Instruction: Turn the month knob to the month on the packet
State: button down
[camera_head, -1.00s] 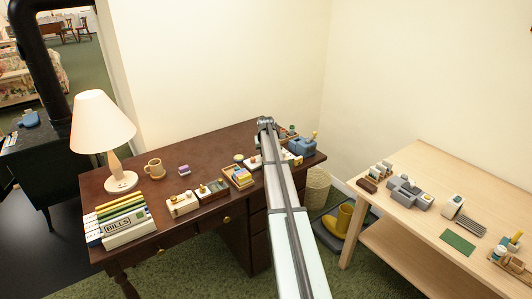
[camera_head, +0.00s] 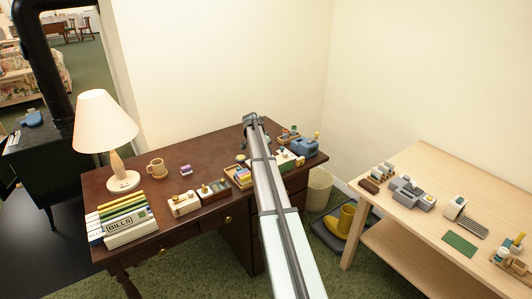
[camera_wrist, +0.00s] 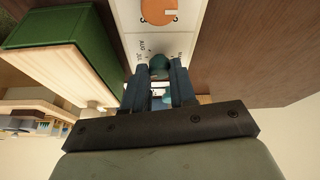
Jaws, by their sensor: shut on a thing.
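In the wrist view, my gripper (camera_wrist: 160,88) has its two dark fingers closed around a teal knob (camera_wrist: 160,62). The knob sits on a white panel (camera_wrist: 131,14) with small dark month lettering; "AUG" and what looks like "JUL" show left of the knob. An orange rounded shape with a pale mark (camera_wrist: 159,11) lies on the panel beyond the knob. The fingers hide part of the lettering, and I cannot read where the knob points. In the head view, my arm reaches over the dark desk and hides my fingertips. I cannot identify the packet surely.
A green block with a pale wood side (camera_wrist: 60,25) stands close left of my fingers. On the desk (camera_head: 205,154) are a lamp (camera_head: 105,125), a mug (camera_head: 156,168), small boxes (camera_head: 184,203) and a blue-grey device (camera_head: 304,147). A light wood table (camera_head: 420,165) stands right.

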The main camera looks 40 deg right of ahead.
jog(key=shift+w+m+g, duration=0.2)
jog(key=shift+m+g, duration=0.5)
jog(key=shift+m, duration=1.1)
jog(key=c, duration=0.9)
grip_release()
jog(key=v, duration=1.3)
jog(key=shift+r, duration=0.4)
jog(key=shift+w, duration=0.1)
